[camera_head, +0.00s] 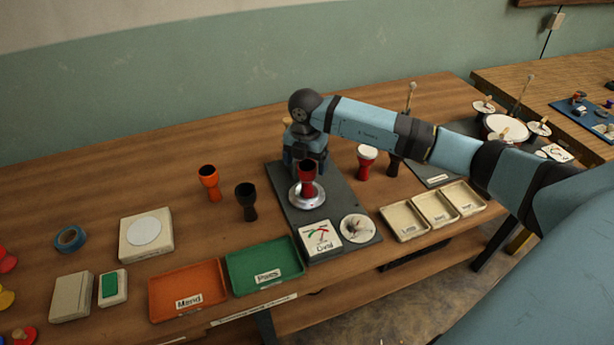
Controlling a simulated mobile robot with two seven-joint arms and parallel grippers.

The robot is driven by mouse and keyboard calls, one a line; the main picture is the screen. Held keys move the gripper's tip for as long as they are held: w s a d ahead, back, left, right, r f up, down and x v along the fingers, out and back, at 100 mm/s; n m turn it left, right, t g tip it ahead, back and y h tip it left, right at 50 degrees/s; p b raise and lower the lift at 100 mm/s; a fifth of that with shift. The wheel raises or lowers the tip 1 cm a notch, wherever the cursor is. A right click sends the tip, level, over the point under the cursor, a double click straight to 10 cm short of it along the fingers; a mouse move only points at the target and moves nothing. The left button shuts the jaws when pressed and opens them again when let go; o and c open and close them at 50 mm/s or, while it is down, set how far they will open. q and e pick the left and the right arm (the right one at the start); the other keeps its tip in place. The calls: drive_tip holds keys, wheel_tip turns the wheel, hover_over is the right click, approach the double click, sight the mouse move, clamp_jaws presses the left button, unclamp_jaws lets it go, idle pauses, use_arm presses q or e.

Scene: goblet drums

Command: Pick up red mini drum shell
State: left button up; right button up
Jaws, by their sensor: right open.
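A small red goblet drum shell (307,187), dark inside its top, stands upright on a round silver stand (307,202) on a dark grey board. My right gripper (306,162) is open and points down right at the shell's top, from behind it. Whether its fingers touch the shell or are around it I cannot tell. Another red drum (366,166) with a white head stands to the right, behind the board. My left gripper is not in view.
An orange shell (209,184) and a black shell (246,202) stand left of the board. Orange (190,295) and green (262,266) trays lie at the table's front. Cream trays (404,222) lie to the right. A gauge card (320,238) and a round dial (357,227) lie at the board's front.

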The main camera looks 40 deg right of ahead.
drive_tip(key=f, duration=0.4)
drive_tip(key=shift+d+f, duration=0.2)
drive_tip(key=shift+f, duration=0.1)
drive_tip(key=c, duration=1.1)
drive_tip(key=shift+r, duration=0.1)
